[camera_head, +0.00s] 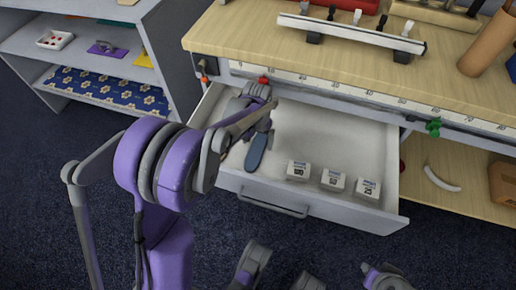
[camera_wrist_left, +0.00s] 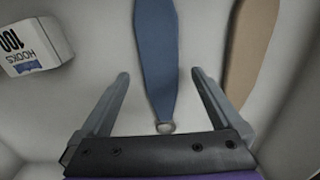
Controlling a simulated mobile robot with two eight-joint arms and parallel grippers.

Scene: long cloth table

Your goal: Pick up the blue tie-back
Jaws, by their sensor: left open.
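The blue tie-back (camera_head: 257,151) lies flat in the open drawer, left of the small boxes. In the left wrist view the blue tie-back (camera_wrist_left: 157,55) is a long band with a metal ring at its near end. My left gripper (camera_wrist_left: 160,76) is open and empty, with one finger on each side of the band near the ring end. In the head view my left gripper (camera_head: 264,120) is over the left part of the drawer, and the wrist partly hides that area. I cannot see whether the fingers touch the drawer floor. My right gripper cannot be made out.
A tan tie-back (camera_wrist_left: 251,50) lies close beside the right finger. Small labelled boxes, including a hooks box (camera_head: 298,170), stand in the drawer (camera_head: 345,138). The drawer's walls surround the gripper. The wooden tabletop (camera_head: 255,35) overhangs behind, and a grey shelf (camera_head: 165,40) stands left.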

